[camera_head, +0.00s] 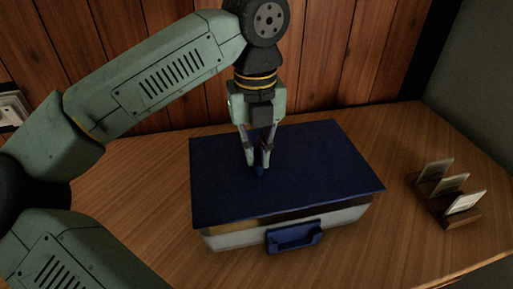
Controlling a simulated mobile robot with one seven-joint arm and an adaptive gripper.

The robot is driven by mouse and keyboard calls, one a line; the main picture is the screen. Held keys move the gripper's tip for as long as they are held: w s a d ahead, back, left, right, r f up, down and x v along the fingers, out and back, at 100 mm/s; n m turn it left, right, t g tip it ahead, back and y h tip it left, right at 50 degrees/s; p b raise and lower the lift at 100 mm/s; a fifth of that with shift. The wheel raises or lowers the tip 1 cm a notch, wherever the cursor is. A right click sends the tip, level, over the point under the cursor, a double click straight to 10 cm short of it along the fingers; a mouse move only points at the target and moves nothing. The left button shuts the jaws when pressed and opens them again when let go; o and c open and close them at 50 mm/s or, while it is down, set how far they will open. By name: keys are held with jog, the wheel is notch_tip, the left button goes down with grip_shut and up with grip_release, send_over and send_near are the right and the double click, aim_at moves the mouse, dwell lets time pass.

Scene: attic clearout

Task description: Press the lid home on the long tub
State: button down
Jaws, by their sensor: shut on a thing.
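The long tub (345,215) is pale and stands on the wooden table. Its flat dark blue lid (320,165) lies over the top and covers nearly all of the opening. A brownish band shows under the lid's front edge; I cannot tell whether it is a gap or the tub's wall. A blue latch (295,236) is on the tub's front side. My gripper (258,170) points straight down at the lid's middle and is shut on a small blue knob (260,171) there. The fingers partly hide the knob.
A wooden rack (455,213) with upright cards stands to the right of the tub. A wood-panelled wall is close behind the table. A wall socket (11,107) is at the far left. The tabletop (150,190) between my arm and the tub is clear.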

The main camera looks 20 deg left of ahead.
jog(key=shift+f+b, duration=0.5)
jog(key=shift+f, duration=0.4)
jog(key=shift+f+b, duration=0.9)
jog(key=shift+b, duration=0.45)
dwell(1.2)
jog(key=c, duration=1.6)
grip_release()
jog(key=shift+r, duration=0.1)
notch_tip(320, 180, up, 8)
jog(key=shift+f, duration=0.25)
